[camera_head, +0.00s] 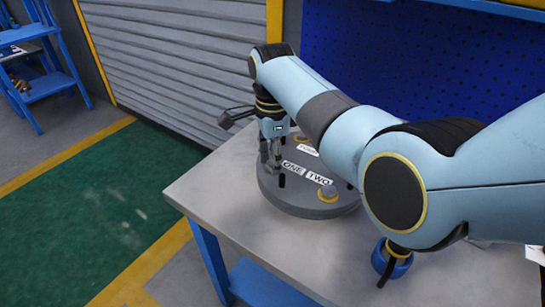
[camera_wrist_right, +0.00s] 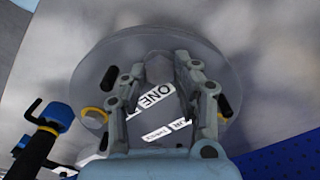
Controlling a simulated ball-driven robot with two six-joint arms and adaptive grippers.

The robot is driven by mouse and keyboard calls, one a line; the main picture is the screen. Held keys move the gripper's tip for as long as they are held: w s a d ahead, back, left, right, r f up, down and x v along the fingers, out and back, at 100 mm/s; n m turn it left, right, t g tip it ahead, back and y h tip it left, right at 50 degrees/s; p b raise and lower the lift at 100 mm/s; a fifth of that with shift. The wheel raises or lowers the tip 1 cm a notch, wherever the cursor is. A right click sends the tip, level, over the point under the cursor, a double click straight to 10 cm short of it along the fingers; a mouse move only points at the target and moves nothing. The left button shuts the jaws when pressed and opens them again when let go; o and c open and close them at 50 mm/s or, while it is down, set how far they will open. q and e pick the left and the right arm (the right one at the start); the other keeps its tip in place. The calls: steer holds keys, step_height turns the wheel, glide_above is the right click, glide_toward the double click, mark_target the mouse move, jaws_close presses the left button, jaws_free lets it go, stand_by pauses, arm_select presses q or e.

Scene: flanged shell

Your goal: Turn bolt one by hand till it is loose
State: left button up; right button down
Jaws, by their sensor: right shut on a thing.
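A round grey flanged cover (camera_head: 318,211) lies on the table, with white labels ONE (camera_head: 293,168) and TWO (camera_head: 319,178). My right gripper (camera_head: 272,167) reaches down onto the cover beside the ONE label. In the right wrist view its fingers (camera_wrist_right: 160,75) are shut around a grey piece at the ONE label, which I take to be bolt one; the fingers mostly hide it. A second bolt with a yellow ring (camera_head: 328,193) stands by the TWO label. My left gripper is not in view.
The grey table (camera_head: 222,190) has bare room left of the cover and in front of it. A blue pegboard (camera_head: 400,60) and a roller shutter (camera_head: 180,50) stand behind.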

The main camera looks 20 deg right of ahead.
steer(key=shift+r+n+p, duration=0.15)
steer(key=shift+n+p, duration=0.85)
steer(key=shift+n, duration=0.1)
steer(key=n+p, duration=0.2)
steer(key=n, duration=0.1)
steer(key=shift+n, duration=0.3)
steer(key=n+p, duration=0.1)
steer(key=n, duration=0.2)
steer(key=shift+n+p, duration=0.3)
steer(key=shift+p, duration=0.05)
steer(key=n+p, duration=0.1)
steer(key=n, duration=0.3)
steer(key=shift+s+n, duration=0.15)
steer(key=shift+n, duration=0.15)
steer(key=n, duration=0.3)
steer(key=n+p, duration=0.1)
steer(key=shift+f+n, duration=0.25)
steer(key=shift+n, duration=0.05)
steer(key=n, duration=0.4)
steer(key=shift+s, duration=0.1)
steer(key=n, duration=0.4)
steer(key=shift+n+p, duration=0.4)
steer(key=n, duration=0.4)
steer(key=shift+f, duration=0.1)
steer(key=shift+n, duration=0.3)
